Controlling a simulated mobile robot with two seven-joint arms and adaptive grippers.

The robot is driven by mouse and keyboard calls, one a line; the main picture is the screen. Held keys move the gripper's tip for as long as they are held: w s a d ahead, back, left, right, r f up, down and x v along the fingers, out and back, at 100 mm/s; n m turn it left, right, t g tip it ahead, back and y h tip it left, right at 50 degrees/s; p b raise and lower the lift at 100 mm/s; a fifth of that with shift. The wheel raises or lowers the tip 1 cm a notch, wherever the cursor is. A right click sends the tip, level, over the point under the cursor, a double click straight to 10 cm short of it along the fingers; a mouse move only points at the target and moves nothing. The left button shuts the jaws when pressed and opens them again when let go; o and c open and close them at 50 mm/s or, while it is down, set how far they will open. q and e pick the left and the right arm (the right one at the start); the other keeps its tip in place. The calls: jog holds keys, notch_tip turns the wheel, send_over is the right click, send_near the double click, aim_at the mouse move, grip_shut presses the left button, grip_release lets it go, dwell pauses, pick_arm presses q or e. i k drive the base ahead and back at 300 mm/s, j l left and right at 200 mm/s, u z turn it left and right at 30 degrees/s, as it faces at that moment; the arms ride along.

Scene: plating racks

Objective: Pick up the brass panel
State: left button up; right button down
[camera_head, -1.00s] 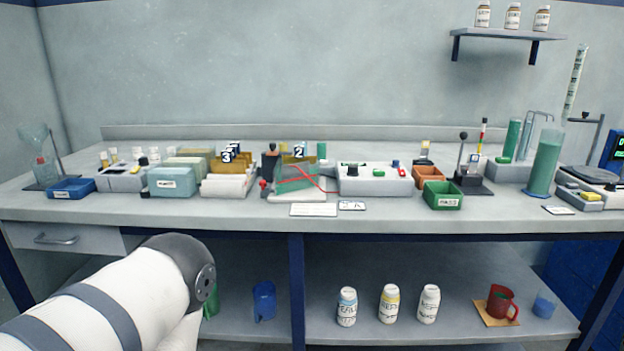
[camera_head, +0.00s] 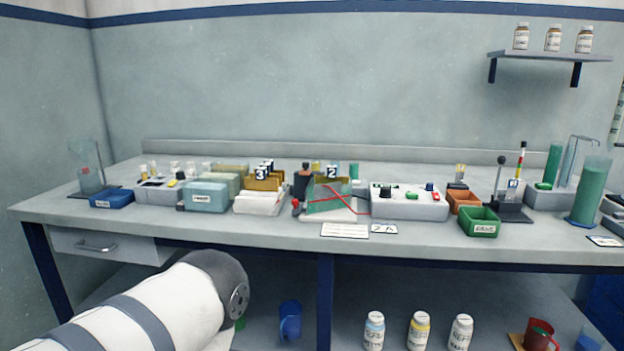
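Brass-coloured panels stand on the bench in two places. One group (camera_head: 264,184) is in a white rack (camera_head: 259,203) under a label "3". Another brass-coloured piece (camera_head: 341,182) shows at the green-tinted clear tank (camera_head: 330,204) under a label "2", with red leads across it. I cannot tell how many panels each place holds. My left arm comes in from the lower left, below the bench front, and its gripper is out of view. My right gripper is not in view.
A white power unit (camera_head: 409,206) stands right of the tank, then an orange bin (camera_head: 464,203) and a green bin (camera_head: 479,224). Blue boxes (camera_head: 206,198) stand left of the rack. Bottles (camera_head: 419,330) and a blue mug (camera_head: 290,320) are on the lower shelf. The bench's front strip is mostly clear.

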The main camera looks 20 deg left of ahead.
aim_at(332, 177)
jog(key=i+j+u, duration=0.2)
jog(key=u, duration=0.25)
jog(key=i+j+u, duration=0.15)
jog(key=u, duration=0.35)
jog(key=i+l, duration=0.05)
jog(key=i, duration=0.05)
